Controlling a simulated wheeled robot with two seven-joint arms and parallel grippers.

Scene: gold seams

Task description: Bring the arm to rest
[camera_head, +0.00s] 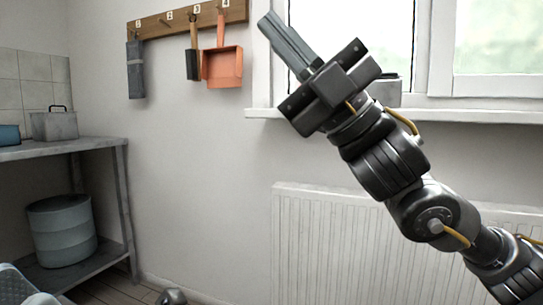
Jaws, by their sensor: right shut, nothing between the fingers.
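My right arm (425,205) comes in from the lower right and reaches up and to the left. My right gripper (273,25) is shut and empty, its fingers together and pointing to the upper left in front of the window. It is raised to the right of the orange dustpan and appears apart from everything around it. A small dark rounded piece (172,297) shows at the bottom edge; I cannot tell what it is. My left gripper is not clearly in view.
A wooden hook rail (150,27) holds a grey cloth (135,70), a brush (193,64) and an orange dustpan (222,67). A metal shelf (100,143) at left carries a lidded box (54,125) and a grey bucket (62,232). A radiator (310,245) stands below the window sill (460,115).

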